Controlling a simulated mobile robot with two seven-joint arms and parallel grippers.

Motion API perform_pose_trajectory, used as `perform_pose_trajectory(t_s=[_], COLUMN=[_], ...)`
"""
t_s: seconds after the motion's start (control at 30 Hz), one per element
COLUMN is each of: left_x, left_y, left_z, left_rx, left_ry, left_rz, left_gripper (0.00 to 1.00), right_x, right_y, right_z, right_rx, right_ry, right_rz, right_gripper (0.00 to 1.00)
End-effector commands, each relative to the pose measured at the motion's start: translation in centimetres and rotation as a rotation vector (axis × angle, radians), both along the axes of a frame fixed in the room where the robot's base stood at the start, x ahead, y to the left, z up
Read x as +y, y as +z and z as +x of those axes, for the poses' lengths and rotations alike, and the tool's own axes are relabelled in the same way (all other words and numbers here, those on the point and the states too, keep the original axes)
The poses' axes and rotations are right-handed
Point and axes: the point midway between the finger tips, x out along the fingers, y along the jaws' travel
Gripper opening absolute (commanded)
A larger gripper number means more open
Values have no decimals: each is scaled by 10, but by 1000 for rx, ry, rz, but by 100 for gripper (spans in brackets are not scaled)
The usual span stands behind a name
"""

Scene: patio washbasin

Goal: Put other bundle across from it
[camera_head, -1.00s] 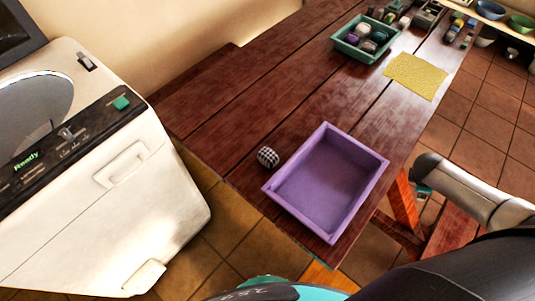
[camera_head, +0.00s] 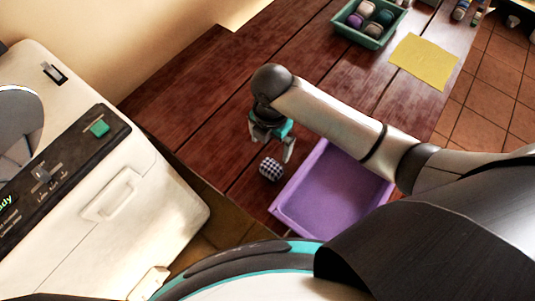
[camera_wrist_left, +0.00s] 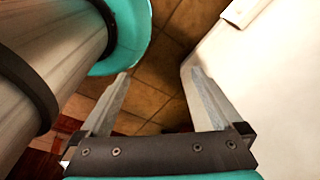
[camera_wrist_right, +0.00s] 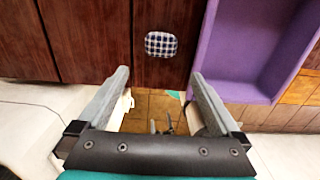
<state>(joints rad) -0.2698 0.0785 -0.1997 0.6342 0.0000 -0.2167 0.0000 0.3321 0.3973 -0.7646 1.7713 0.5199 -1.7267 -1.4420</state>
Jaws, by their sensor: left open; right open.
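A black-and-white checked bundle (camera_head: 271,168) lies on the dark red wooden table, just left of the purple tray (camera_head: 325,205). It also shows in the right wrist view (camera_wrist_right: 160,44), ahead of the fingertips and apart from them. My right gripper (camera_head: 270,150) is open and empty, above the table beside the checked bundle; its open fingers show in the right wrist view (camera_wrist_right: 158,80). The purple tray looks empty where it shows; my right arm hides part of it. Several rolled bundles (camera_head: 368,16) sit in the green tray at the back. My left gripper (camera_wrist_left: 160,75) is open and empty over the tiled floor.
A yellow cloth (camera_head: 425,61) lies flat on the table near the green tray (camera_head: 371,42). A white machine (camera_head: 125,190) with a dark control panel stands left of the table. The table (camera_head: 190,85) is clear at the left back.

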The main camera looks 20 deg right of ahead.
Motion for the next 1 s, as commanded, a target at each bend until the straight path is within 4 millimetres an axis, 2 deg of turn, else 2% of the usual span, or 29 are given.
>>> perform_pose_trajectory(t_s=[0.1, 0.3, 0.43, 0.7, 1.0], left_x=[2, 3, 3, 1, 2], left_y=[-8, -20, -24, -27, -39], left_z=[-25, -46, -44, -23, -24], left_rx=[39, 74, 71, 36, 37], left_ry=[0, 0, 0, 0, 0], left_rz=[3, 7, 6, 3, 3], left_gripper=[100, 100, 100, 100, 100], right_x=[0, 0, -1, -2, -5], right_y=[-25, -68, -86, -103, -141], right_z=[-2, -1, 0, 2, 6], right_rx=[5, 4, 2, 0, 0], right_ry=[-2, -4, -4, -3, -3], right_rz=[-2, 0, 0, -1, -1], right_gripper=[100, 100, 100, 100, 100])
